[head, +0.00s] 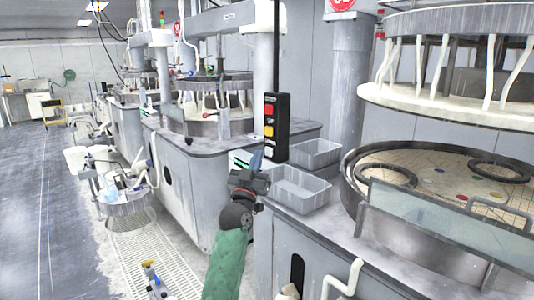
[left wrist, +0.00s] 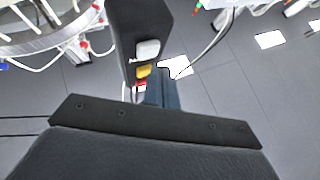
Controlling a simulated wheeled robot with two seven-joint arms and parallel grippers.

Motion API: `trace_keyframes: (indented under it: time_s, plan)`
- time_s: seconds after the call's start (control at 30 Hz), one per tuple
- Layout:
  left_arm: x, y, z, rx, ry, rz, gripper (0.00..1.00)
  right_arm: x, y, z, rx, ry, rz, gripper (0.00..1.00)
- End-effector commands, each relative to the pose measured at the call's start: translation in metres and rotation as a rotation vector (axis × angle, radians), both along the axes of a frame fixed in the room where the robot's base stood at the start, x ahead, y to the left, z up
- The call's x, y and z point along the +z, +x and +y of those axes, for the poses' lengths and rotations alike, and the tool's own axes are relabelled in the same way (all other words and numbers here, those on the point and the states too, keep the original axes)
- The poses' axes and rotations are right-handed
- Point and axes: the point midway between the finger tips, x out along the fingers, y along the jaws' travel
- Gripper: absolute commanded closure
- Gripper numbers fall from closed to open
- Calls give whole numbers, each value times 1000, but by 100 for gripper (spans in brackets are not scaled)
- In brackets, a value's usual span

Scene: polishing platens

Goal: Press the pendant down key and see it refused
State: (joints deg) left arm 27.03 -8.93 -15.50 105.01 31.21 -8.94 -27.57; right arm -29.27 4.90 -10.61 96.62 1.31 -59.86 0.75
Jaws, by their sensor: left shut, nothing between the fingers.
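The pendant (head: 283,128) is a black upright box hanging on a black rod. My right gripper is not in view.
Two grey trays, one nearer (head: 300,199) and one farther (head: 316,153), stand on the bench just right of the gripper. A polishing platen with rings (head: 440,185) and a clear guard (head: 430,218) is at the right. The floor at the left is open.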

Motion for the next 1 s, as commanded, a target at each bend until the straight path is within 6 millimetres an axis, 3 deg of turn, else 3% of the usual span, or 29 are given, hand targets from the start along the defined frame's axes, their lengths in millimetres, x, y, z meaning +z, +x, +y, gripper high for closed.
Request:
trace_keyframes:
  time_s: [1.0]
  plan:
    - [0, 0, 0, 0, 0, 0, 100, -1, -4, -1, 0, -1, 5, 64]
